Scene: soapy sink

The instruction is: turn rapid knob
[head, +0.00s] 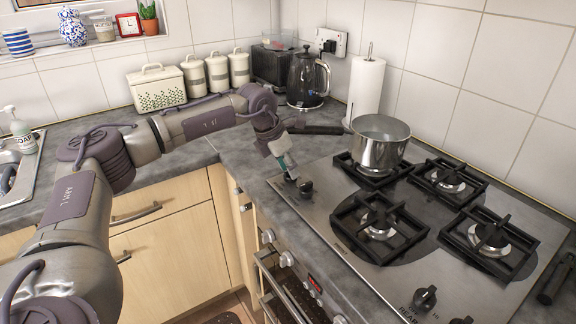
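The steel gas hob (330,215) has black control knobs along its front edge. One knob (305,186) is at its left corner, and another (425,297) is nearer to me with lettering beside it. No label reading "rapid" is legible. My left gripper (292,176) reaches in from the left and points down just beside the left-corner knob. Its fingertips are small and partly overlap the knob's surroundings, so I cannot tell whether they touch it or how far they are open. My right gripper is out of view.
A steel saucepan (380,152) stands on the back-left burner, its dark handle extending left close to my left wrist. A paper towel roll (366,92) and kettle (307,80) stand behind. Oven knobs (287,259) line the front below. The sink (30,165) is at the left.

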